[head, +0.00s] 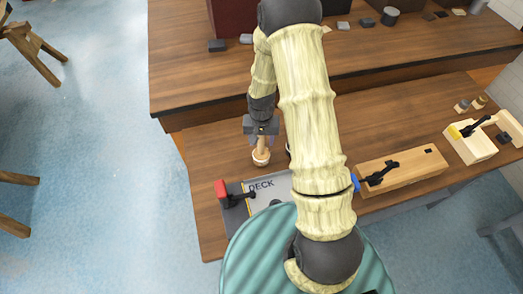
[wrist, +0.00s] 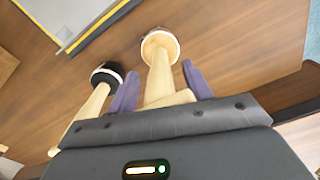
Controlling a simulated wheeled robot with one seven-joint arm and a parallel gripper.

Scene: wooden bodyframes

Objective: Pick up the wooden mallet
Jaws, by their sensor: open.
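The wooden mallet (wrist: 159,65) has a pale round head with a white rim and a light wooden handle. In the wrist view its handle runs between the two purple fingers of my gripper (wrist: 161,85), with a small gap on each side. My gripper is open around the handle and not closed on it. In the head view the mallet (head: 261,155) is directly below my gripper (head: 262,136), head end down near the bench top. The far end of the handle is hidden by the gripper body.
A second, black-headed tool with a wooden handle (wrist: 107,75) is close to the left finger. A grey board marked DECK (head: 268,187) with a red-ended clamp (head: 222,188) is nearby. A wooden block with a black clamp (head: 400,172) is at right. A raised shelf (head: 200,75) stands behind.

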